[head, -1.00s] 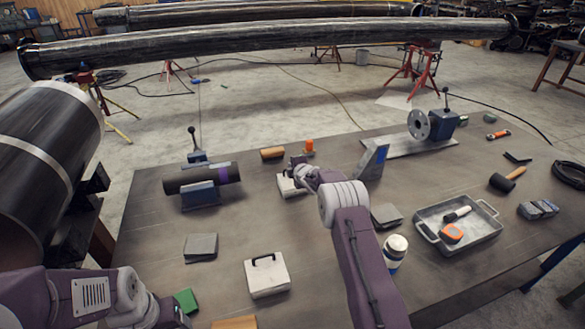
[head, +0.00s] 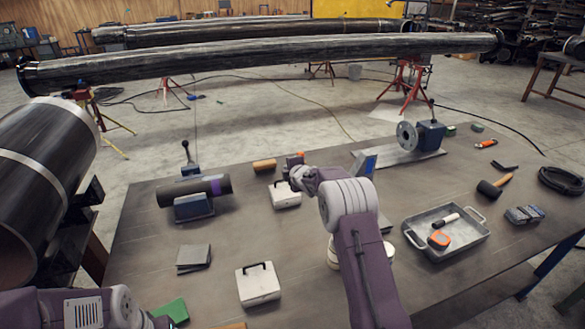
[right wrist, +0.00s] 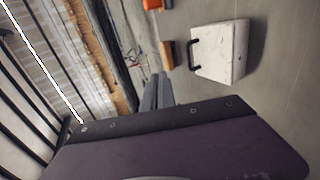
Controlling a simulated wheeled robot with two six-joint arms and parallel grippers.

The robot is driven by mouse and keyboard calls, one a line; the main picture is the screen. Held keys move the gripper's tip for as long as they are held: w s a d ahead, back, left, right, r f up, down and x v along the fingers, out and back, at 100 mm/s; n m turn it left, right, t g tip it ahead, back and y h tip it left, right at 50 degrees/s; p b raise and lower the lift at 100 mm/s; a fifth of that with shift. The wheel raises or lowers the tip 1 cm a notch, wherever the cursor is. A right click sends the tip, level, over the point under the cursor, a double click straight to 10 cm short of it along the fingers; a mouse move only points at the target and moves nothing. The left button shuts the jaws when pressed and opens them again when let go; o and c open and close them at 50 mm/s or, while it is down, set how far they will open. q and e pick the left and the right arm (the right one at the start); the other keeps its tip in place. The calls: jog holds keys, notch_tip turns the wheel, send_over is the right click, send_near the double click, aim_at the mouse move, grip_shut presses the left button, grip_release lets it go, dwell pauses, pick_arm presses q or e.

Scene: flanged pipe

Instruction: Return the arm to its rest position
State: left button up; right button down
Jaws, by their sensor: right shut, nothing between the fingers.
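My right arm, purple with pale joints, reaches up from the bottom middle of the head view. Its gripper (head: 297,180) is over the table close to a white box with a dark handle (head: 285,196); whether they touch is unclear here. In the right wrist view its grey fingers (right wrist: 158,92) are together with nothing between them, and the white box (right wrist: 219,52) lies apart from them, to the right. My left arm enters at the bottom left of the head view; its fingers are outside the picture.
The table (head: 330,285) holds a dark pipe piece (head: 195,191) on a blue support, a flange fixture (head: 407,135), a metal tray (head: 465,243), a mallet (head: 490,189) and another white box (head: 258,284). A wood block (head: 264,165) lies near the right gripper. Large pipes stand behind and left.

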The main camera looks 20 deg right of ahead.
jog(key=s+a+r+m, duration=0.1)
jog(key=s+a+r, duration=0.6)
jog(key=r, duration=0.4)
jog(key=s+f+m+g, duration=0.4)
jog(key=s+f+m, duration=0.1)
jog(key=s, duration=0.7)
jog(key=s+f+m+g, duration=0.3)
jog(key=s+f+m, duration=0.3)
jog(key=s, duration=0.7)
jog(key=s+f+m+g, duration=0.4)
jog(key=s+f+m, duration=0.2)
jog(key=s, duration=0.6)
jog(key=shift+s+a+f+g, duration=0.25)
jog(key=shift+s+f+g, duration=0.1)
jog(key=shift+f, duration=0.35)
